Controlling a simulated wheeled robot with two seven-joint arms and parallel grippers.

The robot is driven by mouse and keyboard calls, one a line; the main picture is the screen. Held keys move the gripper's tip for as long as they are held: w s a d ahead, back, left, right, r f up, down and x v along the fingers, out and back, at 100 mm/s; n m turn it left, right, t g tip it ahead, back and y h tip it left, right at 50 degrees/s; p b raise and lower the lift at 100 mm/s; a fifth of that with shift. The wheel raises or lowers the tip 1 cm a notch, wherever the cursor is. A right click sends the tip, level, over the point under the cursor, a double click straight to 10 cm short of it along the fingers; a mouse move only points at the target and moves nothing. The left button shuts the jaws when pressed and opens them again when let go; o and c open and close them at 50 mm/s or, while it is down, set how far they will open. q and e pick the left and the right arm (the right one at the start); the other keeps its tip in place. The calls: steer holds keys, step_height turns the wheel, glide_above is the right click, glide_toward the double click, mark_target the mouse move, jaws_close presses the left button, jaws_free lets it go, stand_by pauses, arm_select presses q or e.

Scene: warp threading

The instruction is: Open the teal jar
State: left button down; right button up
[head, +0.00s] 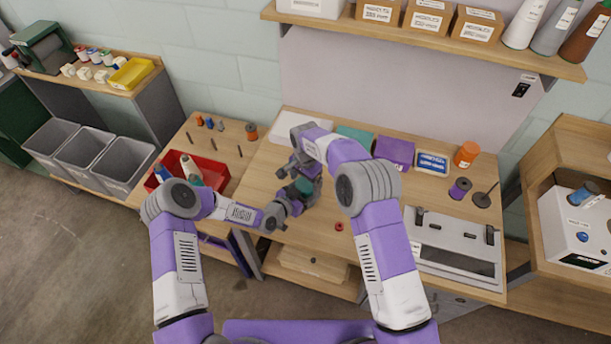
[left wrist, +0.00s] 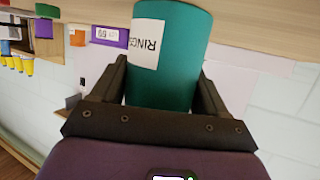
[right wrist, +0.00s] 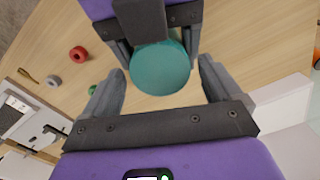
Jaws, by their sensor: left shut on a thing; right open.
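The teal jar (head: 304,186) is held above the table near its front edge. My left gripper (left wrist: 162,80) is shut on the jar's side, and a white label reading "RINGS" shows beside one finger. In the right wrist view the jar's round teal top (right wrist: 160,68) faces the camera. My right gripper (right wrist: 162,80) is open, its fingers spread to either side of this top with gaps visible. Whether the lid is separate from the body cannot be told. In the head view my right arm partly hides the area around the jar.
A red tray (head: 214,172) with spools stands left of the jar. A purple box (head: 395,151), a blue-labelled box (head: 432,162) and an orange-capped container (head: 466,154) stand at the back right. A small red ring (head: 339,226) lies on the table. A grey-white device (head: 455,245) sits at the right.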

steer(key=shift+c, duration=0.4)
steer(key=c, duration=1)
steer(key=n, duration=0.7)
steer(key=o, duration=1.2)
steer(key=shift+c, duration=0.2)
